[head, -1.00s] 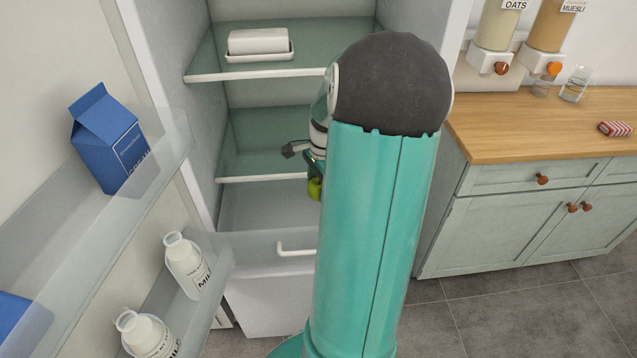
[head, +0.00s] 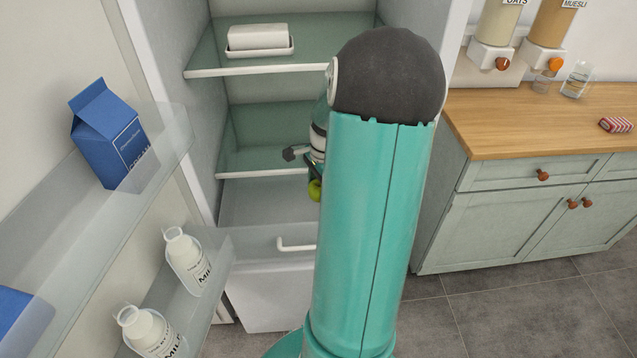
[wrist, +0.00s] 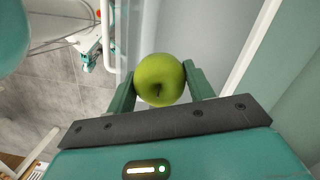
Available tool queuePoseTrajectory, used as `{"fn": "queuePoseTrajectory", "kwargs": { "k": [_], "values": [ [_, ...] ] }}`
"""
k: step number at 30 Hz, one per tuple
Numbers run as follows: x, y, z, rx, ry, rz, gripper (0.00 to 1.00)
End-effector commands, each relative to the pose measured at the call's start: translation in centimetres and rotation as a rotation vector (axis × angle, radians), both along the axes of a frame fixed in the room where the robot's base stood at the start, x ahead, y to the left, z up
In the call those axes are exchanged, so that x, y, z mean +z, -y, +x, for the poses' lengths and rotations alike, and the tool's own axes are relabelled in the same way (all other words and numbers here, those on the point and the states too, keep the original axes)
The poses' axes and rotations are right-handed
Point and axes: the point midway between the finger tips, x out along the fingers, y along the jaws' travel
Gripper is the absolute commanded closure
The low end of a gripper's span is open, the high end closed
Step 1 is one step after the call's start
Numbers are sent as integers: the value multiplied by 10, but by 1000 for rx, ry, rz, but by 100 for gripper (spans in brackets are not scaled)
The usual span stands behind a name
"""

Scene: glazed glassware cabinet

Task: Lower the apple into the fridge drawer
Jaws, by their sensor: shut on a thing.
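A green apple (wrist: 160,79) is held between the two green fingers of my gripper (wrist: 158,85), one finger on each side, in the wrist view. In the head view the apple (head: 314,189) shows as a small green patch, partly hidden by my arm. The fridge drawer (head: 262,212) is pulled out at the bottom of the fridge, with a white bar handle (head: 291,245) on its front. The apple appears over the drawer, below the lower shelf's edge. In the wrist view a pale grey surface (wrist: 205,30) lies beyond the apple. My arm hides the drawer's right part.
A glass shelf (head: 255,140) is above the drawer, and a white butter dish (head: 259,47) stands on the shelf above that. The open door at left holds a blue carton (head: 108,140) and milk bottles (head: 186,258). A wooden counter (head: 545,125) stands at right.

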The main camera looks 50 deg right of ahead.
Motion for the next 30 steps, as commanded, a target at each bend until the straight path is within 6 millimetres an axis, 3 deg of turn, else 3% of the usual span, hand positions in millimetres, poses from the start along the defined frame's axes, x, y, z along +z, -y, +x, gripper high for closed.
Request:
{"fn": "queuePoseTrajectory", "kwargs": {
  "k": [30],
  "values": [
    [-46, 0, 0, 0, 0, 1, 72]
  ]
}}
